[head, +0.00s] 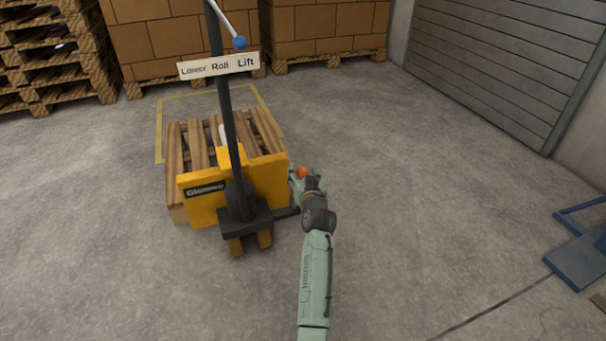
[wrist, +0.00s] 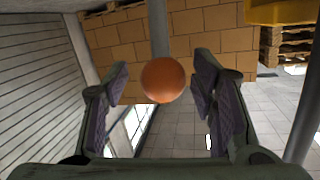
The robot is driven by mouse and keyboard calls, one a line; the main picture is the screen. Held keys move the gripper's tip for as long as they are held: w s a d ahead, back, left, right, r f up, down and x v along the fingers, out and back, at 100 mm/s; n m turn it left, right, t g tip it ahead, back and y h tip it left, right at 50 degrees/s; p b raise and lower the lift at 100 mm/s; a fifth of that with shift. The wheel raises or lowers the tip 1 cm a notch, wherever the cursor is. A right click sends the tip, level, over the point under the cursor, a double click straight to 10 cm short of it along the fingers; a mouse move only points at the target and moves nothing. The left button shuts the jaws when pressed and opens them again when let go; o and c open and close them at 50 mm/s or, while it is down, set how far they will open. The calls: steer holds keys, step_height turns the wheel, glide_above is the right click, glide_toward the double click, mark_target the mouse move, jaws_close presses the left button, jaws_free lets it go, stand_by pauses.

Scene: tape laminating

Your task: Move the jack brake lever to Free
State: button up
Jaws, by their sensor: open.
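The yellow pallet jack (head: 265,180) stands with its black handle column upright. An orange ball knob (head: 302,172) shows beside the jack's right side, at the end of my arm; it looks like the brake lever's knob. In the wrist view the orange knob (wrist: 163,82) sits in the gap between the two fingers, with a grey rod behind it. My gripper (wrist: 161,74) is open, with a finger on either side of the knob and visible space on both sides. In the head view my gripper (head: 298,181) is small and partly hidden. No Free marking is readable.
A wooden pallet (head: 196,150) lies on the jack inside a yellow floor outline. A sign (head: 219,65) reads Lower, Roll, Lift, with a blue-knobbed lever (head: 239,43) above it. Boxes on pallets (head: 325,30) stand behind.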

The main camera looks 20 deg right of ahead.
steer(key=shift+r, duration=0.1)
step_height(320, 180, up, 10)
steer(key=shift+f, duration=0.1)
stand_by(0.4)
